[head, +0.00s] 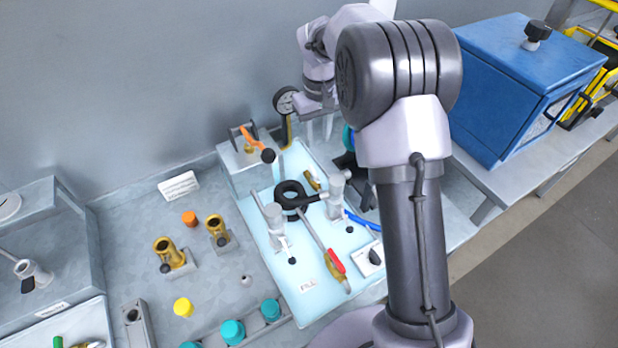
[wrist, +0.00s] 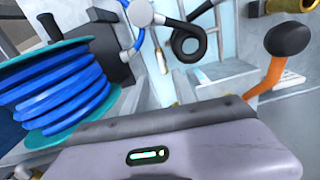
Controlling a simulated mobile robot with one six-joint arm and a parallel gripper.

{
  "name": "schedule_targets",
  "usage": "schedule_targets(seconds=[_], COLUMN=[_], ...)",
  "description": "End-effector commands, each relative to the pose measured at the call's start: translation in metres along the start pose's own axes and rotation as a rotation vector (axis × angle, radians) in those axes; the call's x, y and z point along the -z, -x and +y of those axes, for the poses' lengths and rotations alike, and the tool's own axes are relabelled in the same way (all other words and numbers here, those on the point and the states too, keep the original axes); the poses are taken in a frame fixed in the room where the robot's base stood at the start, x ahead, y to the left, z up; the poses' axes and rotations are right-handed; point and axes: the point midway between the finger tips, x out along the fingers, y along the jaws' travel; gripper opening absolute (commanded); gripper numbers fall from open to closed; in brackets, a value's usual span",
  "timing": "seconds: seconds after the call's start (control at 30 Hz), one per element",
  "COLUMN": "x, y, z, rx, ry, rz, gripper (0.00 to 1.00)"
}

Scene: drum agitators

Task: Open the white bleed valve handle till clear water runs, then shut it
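I cannot tell which is the bleed valve handle. No running water can be made out. My gripper's body (wrist: 165,150) fills the bottom of the wrist view, with a small green light on it. Its fingers cannot be made out there. In the head view my arm reaches to the back of the panel, near the gauge, apart from both white handles. I cannot tell whether the gripper is open or shut.
An orange lever (head: 250,138) with a black knob stands at the back left, close to my gripper in the wrist view (wrist: 270,72). A blue hose reel (wrist: 62,90) is left there. A blue cabinet (head: 505,85) stands right.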

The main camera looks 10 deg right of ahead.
Motion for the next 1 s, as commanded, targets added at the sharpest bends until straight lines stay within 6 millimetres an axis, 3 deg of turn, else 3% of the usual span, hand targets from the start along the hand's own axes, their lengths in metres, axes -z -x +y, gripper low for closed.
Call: schedule_targets(seconds=[0.1,0.3,0.5,0.63,0.9,1.0], x=[-0.001,-0.001,-0.001,-0.001,0.000,0.000], y=[-0.041,-0.101,-0.142,-0.152,-0.153,-0.153], z=[-0.001,-0.001,-0.001,-0.001,-0.001,-0.001], rx=[0.001,0.002,0.001,0.001,0.000,0.000], ry=[0.001,0.000,0.000,0.000,0.000,0.000], rz=[-0.005,-0.006,-0.004,-0.003,-0.002,-0.003], gripper=[0.34,0.34,0.34,0.34,0.34,0.14])
